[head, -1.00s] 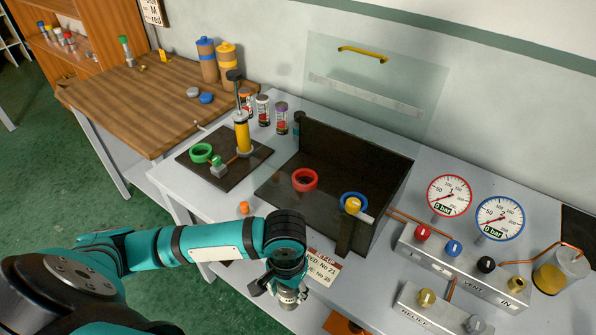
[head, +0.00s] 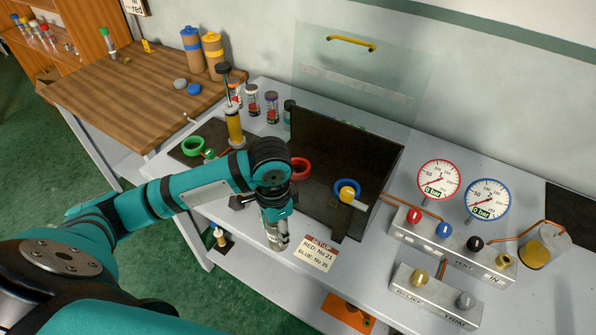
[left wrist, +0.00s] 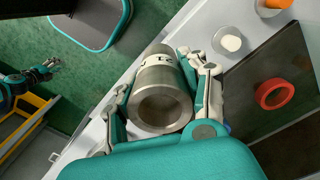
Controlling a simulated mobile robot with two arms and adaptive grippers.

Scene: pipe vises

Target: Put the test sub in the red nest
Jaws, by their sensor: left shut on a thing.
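My left gripper (head: 277,232) is shut on the test sub, a thick silver metal cylinder. The sub shows best in the left wrist view (left wrist: 160,100), with dark lettering on its side and an open round end, between the two fingers. The red nest is a red ring (head: 301,168) on the dark floor of the open box, partly hidden by my left arm. It also shows in the left wrist view (left wrist: 274,94), to the right of the gripper and apart from the sub. What looks like my right gripper (left wrist: 42,73) shows small at the left edge there; its jaws are unclear.
A blue ring (head: 346,186) holding a yellow-ended piece is right of the red one. The box's dark wall (head: 345,150) stands behind. A label card (head: 316,254) lies in front. Gauges and a valve block (head: 450,240) are at right; a yellow pump (head: 234,125) is at left.

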